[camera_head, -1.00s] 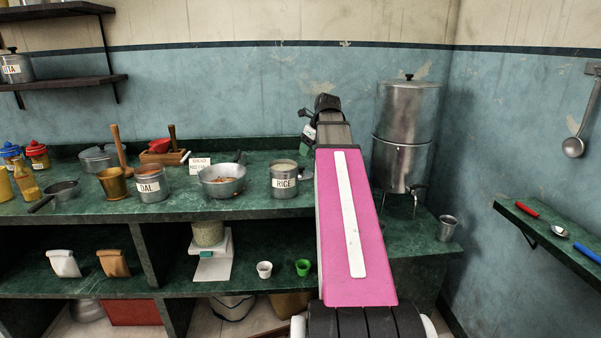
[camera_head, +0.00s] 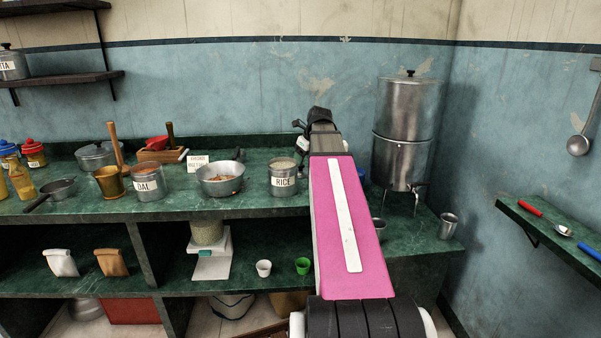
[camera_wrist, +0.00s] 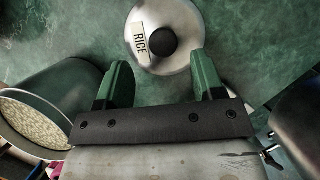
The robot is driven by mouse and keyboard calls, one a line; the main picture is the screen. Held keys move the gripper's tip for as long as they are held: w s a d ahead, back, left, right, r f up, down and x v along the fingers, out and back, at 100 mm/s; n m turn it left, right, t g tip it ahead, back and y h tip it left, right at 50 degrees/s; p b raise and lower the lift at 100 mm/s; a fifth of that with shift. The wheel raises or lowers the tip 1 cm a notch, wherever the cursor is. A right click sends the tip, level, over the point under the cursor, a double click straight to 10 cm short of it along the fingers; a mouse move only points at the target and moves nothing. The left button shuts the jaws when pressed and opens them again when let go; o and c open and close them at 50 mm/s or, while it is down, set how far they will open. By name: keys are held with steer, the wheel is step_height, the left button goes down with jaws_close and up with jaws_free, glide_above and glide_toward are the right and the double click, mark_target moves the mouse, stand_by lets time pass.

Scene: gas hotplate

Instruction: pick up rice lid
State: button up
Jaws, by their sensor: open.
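The rice lid (camera_wrist: 165,32) is a round silvery lid with a black knob and a RICE label. In the wrist view it lies on the green counter at the top middle. My gripper (camera_wrist: 160,70) is open, its two green fingers spread, with the lid just beyond the fingertips and the knob roughly centred between them. I cannot tell the height of the fingers above the lid. In the head view my arm hides the lid, and my gripper's fingers do not show clearly. The open RICE pot (camera_head: 283,178), full of rice, stands left of my arm; it also shows in the wrist view (camera_wrist: 42,120).
A pan of food (camera_head: 220,180) and a DAL pot (camera_head: 148,183) stand farther left on the counter. A tall steel water dispenser (camera_head: 405,135) stands to the right, with a steel cup (camera_head: 448,226) near the right edge. A lower shelf runs beneath.

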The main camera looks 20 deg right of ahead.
mark_target(301, 169)
steer(key=x, duration=0.4)
steer(key=shift+w+d, duration=0.1)
steer(key=shift+w, duration=0.2)
steer(key=shift+r, duration=0.1)
steer(key=c, duration=1)
